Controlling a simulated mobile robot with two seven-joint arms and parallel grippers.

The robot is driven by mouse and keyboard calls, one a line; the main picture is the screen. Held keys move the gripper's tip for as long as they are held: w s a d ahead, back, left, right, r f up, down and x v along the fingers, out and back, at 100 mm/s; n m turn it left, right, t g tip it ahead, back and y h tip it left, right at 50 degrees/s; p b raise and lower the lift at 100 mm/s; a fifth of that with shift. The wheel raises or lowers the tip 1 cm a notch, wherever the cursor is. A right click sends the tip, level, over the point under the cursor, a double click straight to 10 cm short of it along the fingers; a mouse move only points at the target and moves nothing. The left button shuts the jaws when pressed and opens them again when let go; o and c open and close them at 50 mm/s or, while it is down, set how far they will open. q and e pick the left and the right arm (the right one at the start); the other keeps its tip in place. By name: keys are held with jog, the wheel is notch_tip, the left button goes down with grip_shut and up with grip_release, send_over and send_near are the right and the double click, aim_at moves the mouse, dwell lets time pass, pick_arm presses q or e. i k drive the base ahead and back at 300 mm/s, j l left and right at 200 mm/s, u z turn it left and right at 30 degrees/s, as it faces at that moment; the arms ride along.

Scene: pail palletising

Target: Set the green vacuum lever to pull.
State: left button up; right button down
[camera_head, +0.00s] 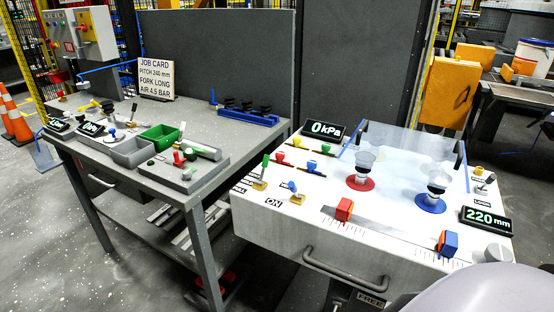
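The green vacuum lever (265,165) stands on a yellow base at the left edge of the white machine top (310,205). It is nearly upright, leaning slightly. A label lies beside its base, too small to read with certainty. A black display (323,130) behind it reads 0 kPa. Neither of my grippers shows in the head view.
Near the lever are a blue lever (293,187) by an ON label and small red and yellow handles. Two clear suction cups, a red block (344,209) and a 220 mm display (486,219) stand farther right. A grey table (205,124) with bins adjoins the left.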

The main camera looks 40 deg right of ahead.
aim_at(265, 158)
jog(key=z, duration=1.05)
